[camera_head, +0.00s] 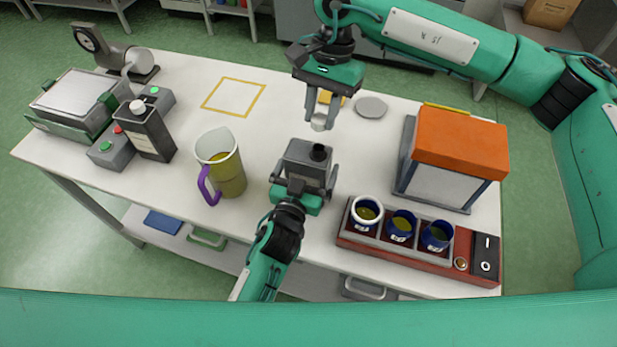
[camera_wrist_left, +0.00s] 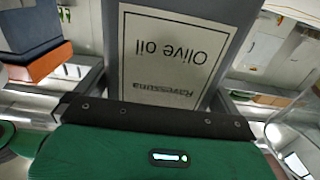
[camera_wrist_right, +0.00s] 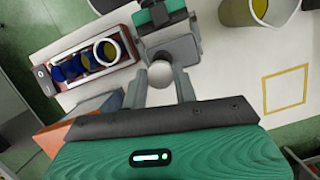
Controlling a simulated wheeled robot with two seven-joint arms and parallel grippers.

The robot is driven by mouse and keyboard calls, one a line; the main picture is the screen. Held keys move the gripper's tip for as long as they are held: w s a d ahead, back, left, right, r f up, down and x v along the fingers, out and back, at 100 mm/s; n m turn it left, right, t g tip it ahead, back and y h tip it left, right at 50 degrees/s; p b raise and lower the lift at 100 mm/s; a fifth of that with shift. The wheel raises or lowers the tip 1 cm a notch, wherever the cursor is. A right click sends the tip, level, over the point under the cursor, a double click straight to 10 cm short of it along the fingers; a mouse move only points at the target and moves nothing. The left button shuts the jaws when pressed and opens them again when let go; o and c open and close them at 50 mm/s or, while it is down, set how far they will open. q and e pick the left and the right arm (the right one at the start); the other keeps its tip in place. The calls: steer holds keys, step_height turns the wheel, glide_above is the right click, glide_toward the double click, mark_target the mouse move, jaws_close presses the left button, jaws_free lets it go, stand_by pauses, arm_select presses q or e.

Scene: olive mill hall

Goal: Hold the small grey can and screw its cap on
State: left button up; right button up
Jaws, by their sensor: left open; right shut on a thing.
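The small grey can (camera_head: 299,153) stands near the front middle of the table, its dark neck (camera_head: 319,152) bare on top. Its "Olive oil" label (camera_wrist_left: 170,60) fills the left wrist view. My left gripper (camera_head: 303,178) is open, with a finger on each side of the can; I cannot tell if they touch it. My right gripper (camera_head: 322,108) points down, just behind and above the can. It is shut on the pale round cap (camera_head: 319,124), which also shows between its fingers in the right wrist view (camera_wrist_right: 160,74). The cap is apart from the neck.
A jug (camera_head: 222,168) with a purple handle stands left of the can. A rack (camera_head: 400,252) of blue cups and an orange-topped box (camera_head: 458,142) are on the right. A capped dark can (camera_head: 151,135) and a button box (camera_head: 112,152) stand left. A yellow square outline (camera_head: 262,90) is empty.

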arm_select(q)
steer(key=shift+w, duration=0.1)
steer(key=c, duration=1.1)
steer(key=shift+c, duration=0.2)
arm_select(e)
glide_above(318, 149)
steer(key=shift+w+d+f, duration=0.1)
steer(key=shift+w+f, duration=0.1)
steer(key=shift+f, duration=1.05)
steer(key=shift+w+d+f, duration=0.1)
steer(key=shift+w+f, duration=0.05)
steer(key=shift+f, duration=1.05)
steer(key=shift+f, duration=0.1)
steer(key=shift+f, duration=0.8)
steer(key=shift+f, duration=0.55)
